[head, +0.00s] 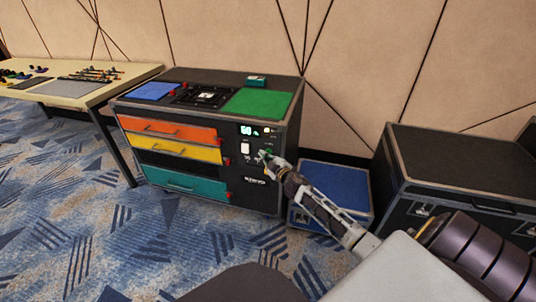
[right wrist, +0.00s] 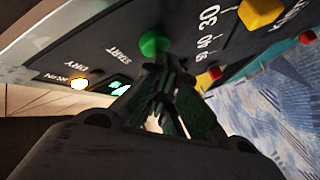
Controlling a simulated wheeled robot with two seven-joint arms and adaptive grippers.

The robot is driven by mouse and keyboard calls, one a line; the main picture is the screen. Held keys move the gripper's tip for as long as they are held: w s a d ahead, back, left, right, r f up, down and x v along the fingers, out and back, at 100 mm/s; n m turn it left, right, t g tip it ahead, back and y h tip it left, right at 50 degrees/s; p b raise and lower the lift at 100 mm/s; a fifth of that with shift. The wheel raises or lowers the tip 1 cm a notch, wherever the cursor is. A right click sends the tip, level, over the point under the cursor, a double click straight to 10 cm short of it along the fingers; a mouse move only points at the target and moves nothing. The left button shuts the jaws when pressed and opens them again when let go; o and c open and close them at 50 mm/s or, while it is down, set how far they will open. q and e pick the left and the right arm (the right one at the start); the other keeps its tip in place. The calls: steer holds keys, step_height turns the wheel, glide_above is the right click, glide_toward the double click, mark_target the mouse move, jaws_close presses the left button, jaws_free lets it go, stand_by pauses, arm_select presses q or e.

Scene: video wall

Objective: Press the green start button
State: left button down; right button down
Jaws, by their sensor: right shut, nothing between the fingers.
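The green start button (right wrist: 153,42) is a round domed button on a dark panel in the right wrist view, with the word START beside it. My right gripper (right wrist: 163,62) is shut and empty, with its fingertips right at the button's edge. I cannot tell whether they touch it. In the head view my right gripper (head: 264,156) reaches the control panel on the front of the black case (head: 262,192). It mostly hides the button there. My left gripper is not in view.
A blue box (head: 338,188) and another black case (head: 455,160) stand to the right.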

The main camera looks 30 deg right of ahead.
steer(key=shift+s+a, duration=0.5)
steer(key=shift+a, duration=0.05)
steer(key=shift+s+a+p, duration=0.65)
steer(key=shift+s+a, duration=1)
steer(key=shift+a, duration=0.25)
